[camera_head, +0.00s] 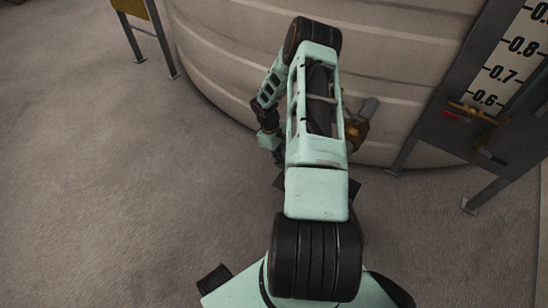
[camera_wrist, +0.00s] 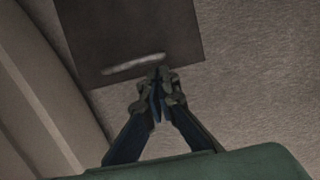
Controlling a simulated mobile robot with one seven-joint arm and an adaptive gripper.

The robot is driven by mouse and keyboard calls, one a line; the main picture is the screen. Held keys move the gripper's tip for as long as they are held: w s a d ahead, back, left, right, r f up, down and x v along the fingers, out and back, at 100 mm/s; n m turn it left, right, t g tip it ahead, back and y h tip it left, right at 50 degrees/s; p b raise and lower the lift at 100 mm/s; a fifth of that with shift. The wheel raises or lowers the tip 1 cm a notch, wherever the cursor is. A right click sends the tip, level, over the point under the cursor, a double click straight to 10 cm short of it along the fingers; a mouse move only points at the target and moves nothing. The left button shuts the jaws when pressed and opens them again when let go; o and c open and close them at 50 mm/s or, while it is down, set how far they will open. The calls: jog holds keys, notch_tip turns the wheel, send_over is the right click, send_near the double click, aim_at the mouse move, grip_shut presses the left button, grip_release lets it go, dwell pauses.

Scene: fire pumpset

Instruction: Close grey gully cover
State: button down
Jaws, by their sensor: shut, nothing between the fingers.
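A dark grey square plate, which looks like the gully cover (camera_wrist: 120,35), shows at the top of the wrist view. A pale elongated mark or handle (camera_wrist: 134,65) lies near its lower edge. My gripper (camera_wrist: 158,76) is shut and empty, with its fingertips at that lower edge, just right of the pale mark. I cannot tell whether the fingers touch the plate, or whether the plate lies flat or is tilted.
A large ribbed beige tank (camera_head: 225,50) stands at the back, with a brass-coloured fitting (camera_head: 357,130) low on its side. A level gauge (camera_head: 505,65) on a grey metal frame stands at right. A yellow panel on legs (camera_head: 133,8) is at upper left. Floor at left is clear.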

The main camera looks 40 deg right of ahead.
jog(key=shift+s+d, duration=0.15)
jog(key=shift+s, duration=0.05)
jog(key=s+d, duration=0.1)
jog(key=s, duration=0.1)
jog(key=s+d+p, duration=0.1)
jog(key=s, duration=0.2)
jog(key=s+d+p, duration=0.1)
jog(key=s, duration=0.2)
jog(key=shift+s+d, duration=0.15)
jog(key=shift+w, duration=0.3)
jog(key=w, duration=0.1)
jog(key=w+a+r, duration=0.1)
jog(key=w+r, duration=0.1)
jog(key=shift+w+a, duration=0.25)
jog(key=shift+w, duration=0.1)
jog(key=p+v, duration=0.3)
jog(key=v, duration=0.5)
jog(key=shift+r, duration=0.4)
jog(key=shift+a, duration=0.1)
